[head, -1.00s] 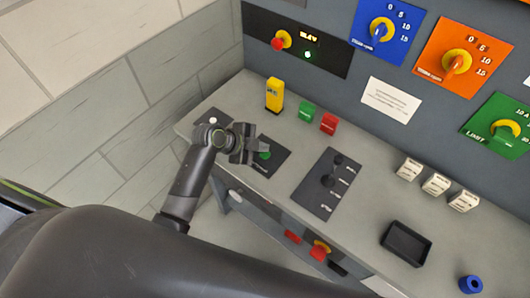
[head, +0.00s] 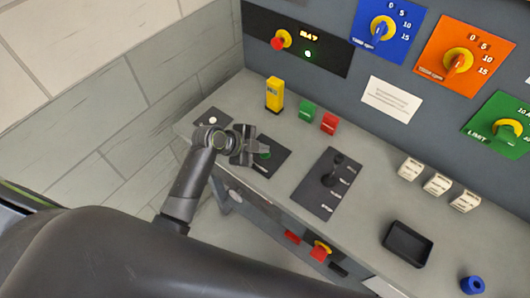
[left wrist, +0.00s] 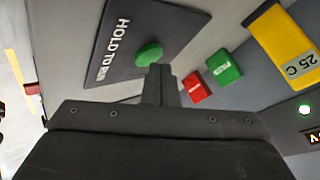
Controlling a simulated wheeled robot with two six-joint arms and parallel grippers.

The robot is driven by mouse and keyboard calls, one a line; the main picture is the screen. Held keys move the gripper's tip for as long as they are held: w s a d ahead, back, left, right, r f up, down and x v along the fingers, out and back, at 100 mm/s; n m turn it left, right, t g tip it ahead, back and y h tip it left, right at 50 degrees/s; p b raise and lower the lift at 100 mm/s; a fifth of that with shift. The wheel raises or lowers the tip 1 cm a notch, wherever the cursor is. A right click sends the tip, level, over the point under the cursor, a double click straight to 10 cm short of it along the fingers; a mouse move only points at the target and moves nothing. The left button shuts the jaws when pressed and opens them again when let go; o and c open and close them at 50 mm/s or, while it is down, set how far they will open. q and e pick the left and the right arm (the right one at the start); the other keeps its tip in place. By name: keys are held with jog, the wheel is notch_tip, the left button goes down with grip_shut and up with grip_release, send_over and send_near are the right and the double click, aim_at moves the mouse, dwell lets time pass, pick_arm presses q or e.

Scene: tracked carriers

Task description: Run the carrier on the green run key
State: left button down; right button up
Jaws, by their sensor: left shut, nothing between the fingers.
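The green run key (head: 265,155) is a round button on a dark plate (head: 272,165) on the bench. The left wrist view shows the green key (left wrist: 148,54) beside the printed words HOLD TO RUN. My left gripper (head: 254,151) is shut and empty, right at the key and partly covering it in the head view. In the left wrist view its fingertips (left wrist: 160,70) overlap the key's near edge; I cannot tell whether they touch or press it. No carrier can be made out. My right gripper is not in view.
A yellow block (head: 274,93), a green block (head: 307,110) and a red block (head: 329,123) stand behind. A dark lever plate (head: 313,196) lies to the right, then a black tray (head: 390,243). The upright panel has a lit display (head: 309,36) and dials.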

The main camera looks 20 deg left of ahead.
aim_at(261, 155)
pick_arm(q)
jog(key=shift+f+b, duration=0.4)
jog(key=shift+f, duration=0.15)
dwell(1.5)
dwell(2.4)
jog(key=shift+r+p, duration=0.8)
jog(key=shift+r, duration=0.15)
jog(key=shift+r, duration=0.1)
notch_tip(261, 155, up, 5)
jog(key=p, duration=0.4)
dwell(1.8)
